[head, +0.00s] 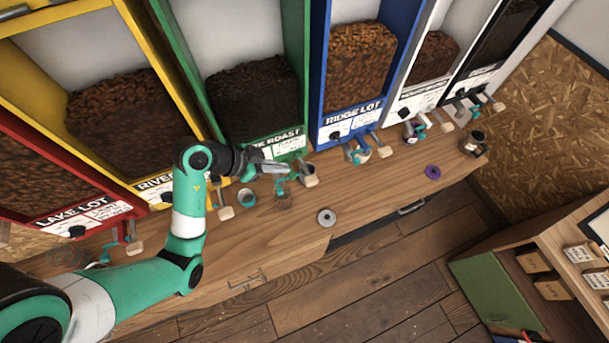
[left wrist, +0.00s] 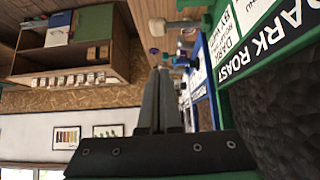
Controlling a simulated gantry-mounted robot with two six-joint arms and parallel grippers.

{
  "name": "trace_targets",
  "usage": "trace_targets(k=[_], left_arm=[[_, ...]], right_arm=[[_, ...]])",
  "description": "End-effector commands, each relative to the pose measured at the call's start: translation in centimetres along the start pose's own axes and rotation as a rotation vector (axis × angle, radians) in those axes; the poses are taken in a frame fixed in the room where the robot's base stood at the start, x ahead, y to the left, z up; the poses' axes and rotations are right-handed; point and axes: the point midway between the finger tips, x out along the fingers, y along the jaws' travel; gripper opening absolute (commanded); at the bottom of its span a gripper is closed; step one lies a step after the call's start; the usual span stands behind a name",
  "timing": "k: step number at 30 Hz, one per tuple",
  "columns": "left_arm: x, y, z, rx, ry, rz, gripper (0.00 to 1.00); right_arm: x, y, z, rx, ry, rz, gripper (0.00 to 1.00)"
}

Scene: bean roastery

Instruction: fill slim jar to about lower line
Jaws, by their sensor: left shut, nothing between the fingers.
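My left gripper (head: 284,168) is shut and empty, in front of the green dark roast bin (head: 250,100), close to its spout and wooden-ended lever (head: 308,180). In the left wrist view its two fingers (left wrist: 161,78) lie together with nothing between them. A small open container with a teal rim (head: 247,197) stands on the counter just below the gripper. Another small jar with dark contents (head: 474,143) stands at the counter's right end. I cannot tell which is the slim jar, and no fill lines are readable. My right gripper is not in view.
The wooden counter (head: 380,185) runs below several coloured bean bins, including the blue ridge lot bin (head: 360,60). Spouts and levers stick out along it. A grey ring (head: 326,217) and a purple ring (head: 432,172) lie on it. A shelf unit (head: 540,260) stands at lower right.

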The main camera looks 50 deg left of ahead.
Motion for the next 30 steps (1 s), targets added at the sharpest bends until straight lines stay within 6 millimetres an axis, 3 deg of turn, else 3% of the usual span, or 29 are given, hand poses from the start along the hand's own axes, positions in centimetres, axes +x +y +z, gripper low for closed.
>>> trace_targets(k=[5,16,21,30], left_arm=[[2.2,0.1,0.0,0.002,-0.001,0.005,0.0],[10.1,0.1,-0.1,0.003,-0.001,0.003,0.0],[11.8,0.1,2.0,0.0,0.0,0.001,0.0],[12.6,0.0,2.8,0.003,0.002,-0.001,0.0]], right_arm=[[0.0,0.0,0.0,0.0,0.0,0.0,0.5],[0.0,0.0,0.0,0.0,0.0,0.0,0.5],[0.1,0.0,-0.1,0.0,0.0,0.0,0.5],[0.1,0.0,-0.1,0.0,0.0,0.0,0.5]])
